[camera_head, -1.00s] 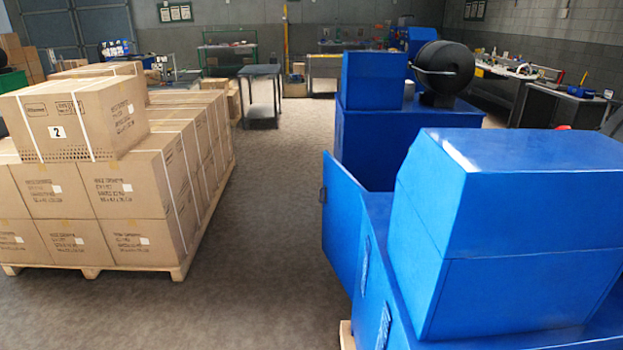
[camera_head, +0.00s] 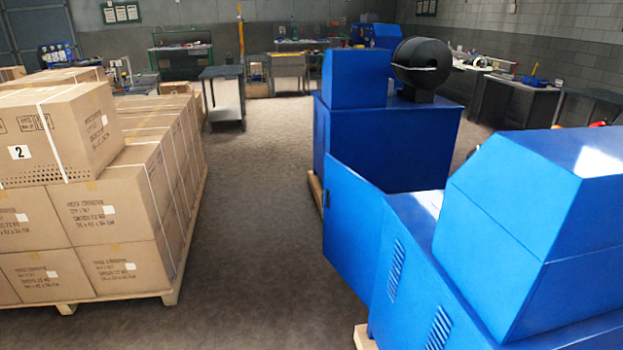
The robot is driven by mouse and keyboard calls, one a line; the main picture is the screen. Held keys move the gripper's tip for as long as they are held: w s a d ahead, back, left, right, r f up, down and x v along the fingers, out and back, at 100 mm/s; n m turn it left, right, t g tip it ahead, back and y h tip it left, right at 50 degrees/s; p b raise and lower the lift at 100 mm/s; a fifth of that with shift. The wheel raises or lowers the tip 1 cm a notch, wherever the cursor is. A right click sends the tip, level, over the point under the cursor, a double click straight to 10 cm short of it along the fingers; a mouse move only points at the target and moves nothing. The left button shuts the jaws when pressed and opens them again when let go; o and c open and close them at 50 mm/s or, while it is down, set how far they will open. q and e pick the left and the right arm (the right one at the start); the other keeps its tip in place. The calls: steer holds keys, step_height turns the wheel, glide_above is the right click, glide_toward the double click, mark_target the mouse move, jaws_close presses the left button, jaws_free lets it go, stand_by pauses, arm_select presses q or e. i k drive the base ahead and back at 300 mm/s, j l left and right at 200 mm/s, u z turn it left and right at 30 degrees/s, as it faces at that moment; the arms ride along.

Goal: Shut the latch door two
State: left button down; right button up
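A blue latch door (camera_head: 352,232) stands open on the near blue machine, swung out to the left into the aisle. I cannot see a number on the door. Neither of my grippers is in view.
Stacked cartons (camera_head: 110,215) on a wooden pallet (camera_head: 172,290) line the left, one marked 2. A second blue machine (camera_head: 385,140) with a black drum (camera_head: 421,62) stands beyond the door. The grey floor aisle (camera_head: 255,220) between is clear. A table (camera_head: 224,90) stands farther back.

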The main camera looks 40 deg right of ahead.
mark_target(353, 208)
steer(key=i+z, duration=0.3)
steer(key=i, duration=0.3)
steer(key=i+j+z, duration=0.35)
steer(key=i, duration=0.25)
steer(key=i+z, duration=0.3)
steer(key=i, duration=0.35)
steer(key=i+j+z, duration=0.1)
steer(key=i+z, duration=0.15)
steer(key=i, duration=0.35)
